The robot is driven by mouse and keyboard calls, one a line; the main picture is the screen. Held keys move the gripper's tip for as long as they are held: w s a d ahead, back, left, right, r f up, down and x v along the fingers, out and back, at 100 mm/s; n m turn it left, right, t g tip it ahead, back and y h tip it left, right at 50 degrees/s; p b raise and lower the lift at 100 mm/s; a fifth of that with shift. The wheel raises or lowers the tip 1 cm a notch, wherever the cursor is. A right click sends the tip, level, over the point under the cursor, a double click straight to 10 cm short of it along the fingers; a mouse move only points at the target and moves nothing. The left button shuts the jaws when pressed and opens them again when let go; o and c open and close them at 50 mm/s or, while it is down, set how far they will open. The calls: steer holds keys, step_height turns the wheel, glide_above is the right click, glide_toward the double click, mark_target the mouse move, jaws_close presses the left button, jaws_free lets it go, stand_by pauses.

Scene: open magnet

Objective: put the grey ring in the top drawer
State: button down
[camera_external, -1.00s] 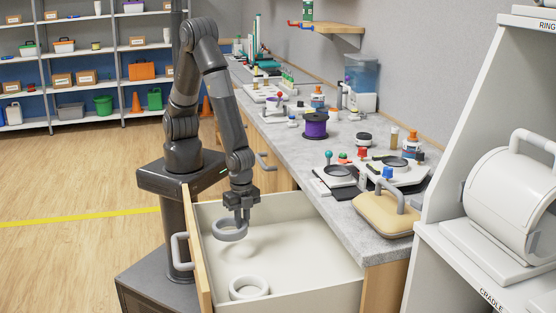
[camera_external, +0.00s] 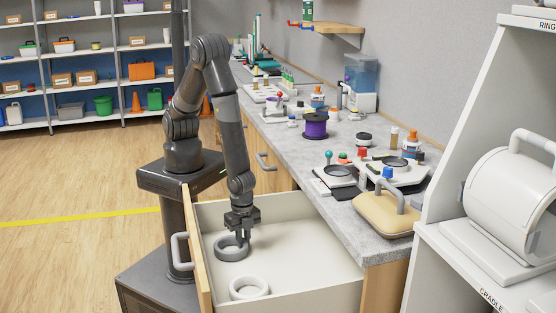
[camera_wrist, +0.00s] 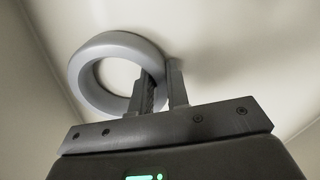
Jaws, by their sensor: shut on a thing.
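The grey ring (camera_external: 232,249) is inside the open top drawer (camera_external: 315,250), low near the drawer floor. Whether it touches the floor I cannot tell. My gripper (camera_external: 243,238) points down into the drawer and is shut on the right side of the ring's band. In the wrist view the ring (camera_wrist: 88,88) shows at the upper left, with its band between the fingers of my gripper (camera_wrist: 162,88). The drawer floor (camera_wrist: 240,50) lies behind it.
A white ring (camera_external: 250,288) lies on the drawer floor, nearer the camera than the grey ring. The drawer front with its handle (camera_external: 180,252) stands at the left. The counter (camera_external: 345,222) runs along the right, with a tan handled case (camera_external: 385,215) at its edge.

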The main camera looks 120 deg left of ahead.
steer(key=c, duration=1.4)
jaws_free()
steer(key=shift+f, duration=0.1)
steer(key=s+a+r+n+t+h, duration=0.1)
steer(key=a+r, duration=0.3)
steer(key=r, duration=1)
steer(key=s+a+r+n+t, duration=0.1)
steer(key=a+r, duration=0.3)
steer(key=r, duration=1.1)
steer(key=s+a+r+n+t, duration=0.1)
steer(key=s+a+r, duration=0.2)
steer(key=s+r, duration=0.1)
steer(key=s+a+r+n+t, duration=0.1)
steer(key=s+a+r, duration=0.2)
steer(key=s+r, duration=0.1)
steer(key=s+a+r+n+t+y, duration=0.1)
steer(key=s+a+r, duration=0.2)
steer(key=s+r, duration=0.1)
steer(key=shift+s+r+t, duration=0.15)
steer(key=shift+t, duration=0.15)
steer(key=shift+o, duration=0.6)
